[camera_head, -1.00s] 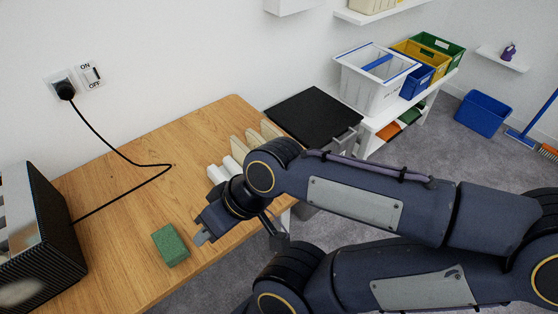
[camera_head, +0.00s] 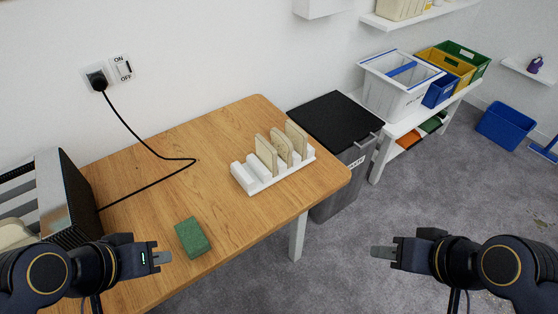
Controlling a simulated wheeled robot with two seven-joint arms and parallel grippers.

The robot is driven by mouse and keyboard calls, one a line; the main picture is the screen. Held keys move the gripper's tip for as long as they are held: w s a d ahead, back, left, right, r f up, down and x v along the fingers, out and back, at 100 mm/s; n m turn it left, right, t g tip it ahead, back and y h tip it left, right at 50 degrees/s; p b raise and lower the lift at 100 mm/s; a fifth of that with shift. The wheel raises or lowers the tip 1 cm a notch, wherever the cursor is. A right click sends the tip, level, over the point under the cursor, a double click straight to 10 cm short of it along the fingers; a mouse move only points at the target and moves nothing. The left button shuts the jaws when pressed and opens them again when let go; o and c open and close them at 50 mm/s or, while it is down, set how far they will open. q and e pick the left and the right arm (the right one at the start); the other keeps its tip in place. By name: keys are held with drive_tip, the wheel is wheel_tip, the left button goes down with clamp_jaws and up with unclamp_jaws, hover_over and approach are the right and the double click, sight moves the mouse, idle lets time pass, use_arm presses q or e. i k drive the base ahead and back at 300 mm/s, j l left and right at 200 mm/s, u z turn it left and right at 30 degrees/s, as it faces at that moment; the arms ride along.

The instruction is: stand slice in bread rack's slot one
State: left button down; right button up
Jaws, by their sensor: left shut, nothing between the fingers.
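The white bread rack (camera_head: 268,184) stands on the wooden table near its right end. Several pale slices stand in its right part, such as the front one (camera_head: 265,153); the slots at its left end look empty. My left gripper (camera_head: 163,258) is shut and empty, low at the table's front edge, left of the rack and below the green sponge. My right gripper (camera_head: 380,252) is off the table's front, over the floor and right of the rack. It is seen from the side, so its opening cannot be told, and nothing shows at its tips.
A black toaster-like box (camera_head: 75,195) stands at the far left, with a pale shape (camera_head: 14,235) partly cut off by the frame. A green sponge (camera_head: 193,237) lies near the front edge. A black cord crosses the table. A dark-lidded bin (camera_head: 340,125) stands right of the table.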

sight(253, 176)
drive_tip(key=u, duration=2.15)
drive_tip(key=i+j+z, duration=0.1)
drive_tip(key=j, duration=0.25)
drive_tip(key=i+j+z, duration=0.1)
drive_tip(key=i+j, duration=0.15)
drive_tip(key=j, duration=0.15)
drive_tip(key=i+j+z, duration=0.15)
drive_tip(key=j, duration=0.25)
drive_tip(key=i+j+z, duration=0.1)
drive_tip(key=j, duration=0.3)
drive_tip(key=i+j+z, duration=0.1)
drive_tip(key=j, duration=0.3)
drive_tip(key=i, duration=0.1)
